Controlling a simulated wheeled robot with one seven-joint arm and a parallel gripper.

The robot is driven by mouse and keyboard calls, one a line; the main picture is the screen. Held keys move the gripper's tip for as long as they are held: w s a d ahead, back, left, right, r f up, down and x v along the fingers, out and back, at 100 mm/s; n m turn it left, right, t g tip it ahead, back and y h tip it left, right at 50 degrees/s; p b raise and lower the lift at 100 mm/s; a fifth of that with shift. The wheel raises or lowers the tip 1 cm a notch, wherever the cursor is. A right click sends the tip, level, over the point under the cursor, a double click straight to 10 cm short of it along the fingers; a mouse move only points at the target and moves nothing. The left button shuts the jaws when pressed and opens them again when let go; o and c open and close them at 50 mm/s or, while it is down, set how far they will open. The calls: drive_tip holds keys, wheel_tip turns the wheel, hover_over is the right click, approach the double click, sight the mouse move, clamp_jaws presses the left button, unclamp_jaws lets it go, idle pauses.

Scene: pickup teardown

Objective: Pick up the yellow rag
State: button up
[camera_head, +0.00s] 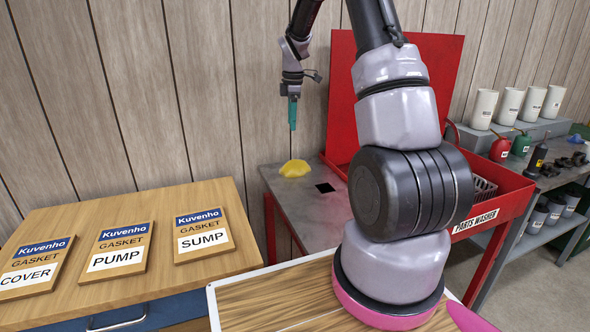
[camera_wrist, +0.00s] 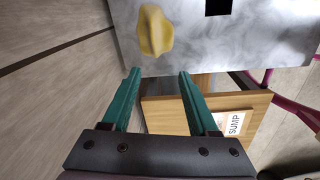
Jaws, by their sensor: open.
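The yellow rag (camera_head: 295,168) lies crumpled on the grey metal side shelf (camera_head: 318,212) of the red parts washer, near the wall. It also shows in the wrist view (camera_wrist: 155,31), at the top, beyond the fingertips. My gripper (camera_head: 292,126) hangs above the shelf, over the rag, with its green fingers pointing down. In the wrist view my gripper (camera_wrist: 160,72) has its two green fingers apart with nothing between them. The rag is apart from the fingers and fully visible in both views.
A square dark hole (camera_head: 325,187) is in the shelf beside the rag. The red parts washer (camera_head: 500,206) with its raised lid (camera_head: 345,90) stands to the right. A wooden bench (camera_head: 120,285) with gasket boxes (camera_head: 203,235) is to the left. The wall is close behind the rag.

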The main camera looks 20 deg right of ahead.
sight(295, 166)
drive_tip(key=w+f, duration=0.1)
drive_tip(key=f, duration=0.4)
drive_tip(key=d+f+n, duration=0.1)
drive_tip(key=f, duration=0.5)
drive_tip(key=w+f+n, duration=0.1)
drive_tip(key=f, duration=0.5)
drive_tip(key=shift+w+d+g, duration=0.25)
drive_tip(key=shift+w+g, duration=0.05)
drive_tip(key=shift+g, duration=0.1)
clamp_jaws()
